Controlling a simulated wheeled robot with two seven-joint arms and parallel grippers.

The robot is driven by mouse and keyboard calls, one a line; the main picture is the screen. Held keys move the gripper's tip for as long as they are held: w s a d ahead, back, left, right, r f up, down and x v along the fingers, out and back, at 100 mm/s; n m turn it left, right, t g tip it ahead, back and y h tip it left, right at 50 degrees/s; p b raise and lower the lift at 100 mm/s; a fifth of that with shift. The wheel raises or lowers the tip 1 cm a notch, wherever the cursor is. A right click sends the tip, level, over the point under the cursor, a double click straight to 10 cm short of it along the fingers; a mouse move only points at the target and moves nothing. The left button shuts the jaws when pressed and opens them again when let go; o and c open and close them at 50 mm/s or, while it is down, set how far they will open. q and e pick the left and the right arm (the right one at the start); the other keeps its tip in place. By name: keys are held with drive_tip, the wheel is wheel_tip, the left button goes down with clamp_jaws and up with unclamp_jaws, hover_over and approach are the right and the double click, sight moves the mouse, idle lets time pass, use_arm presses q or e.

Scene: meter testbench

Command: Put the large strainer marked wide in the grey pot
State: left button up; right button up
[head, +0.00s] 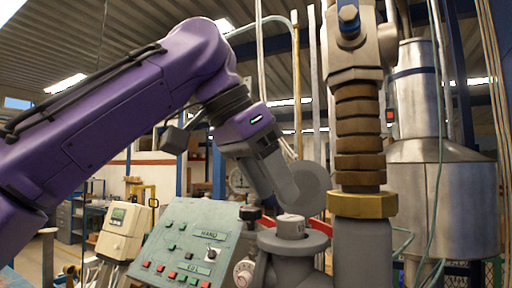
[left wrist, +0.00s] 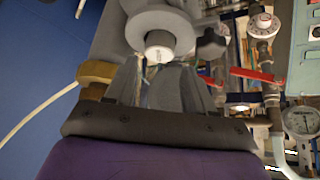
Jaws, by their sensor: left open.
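A small pale cylinder (head: 291,224) with dark marking on its top sits upright in the mouth of the grey pot (head: 290,243), which has a wide flange. In the left wrist view the white cylinder top (left wrist: 160,47) shows just beyond my fingertips, with the grey pot (left wrist: 150,20) around it. The marking is too small to read, so I cannot tell whether it is the strainer marked wide. My left gripper (head: 287,196) is above the pot, pointing down. In the left wrist view its two grey fingers (left wrist: 155,72) are apart with nothing between them. My right gripper is out of view.
A thick pipe with a brass nut (head: 362,204) rises close right of the pot. A black knob (head: 250,213) and a white dial (head: 244,272) are close left. A green control panel (head: 184,246) stands further left. A red lever (left wrist: 252,75) and gauge (left wrist: 300,122) show in the left wrist view.

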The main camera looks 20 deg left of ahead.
use_arm(q)
drive_tip(key=p+v, duration=0.2)
drive_tip(key=v, duration=0.5)
drive_tip(key=shift+s+r, duration=0.2)
drive_tip(key=shift+s, duration=0.1)
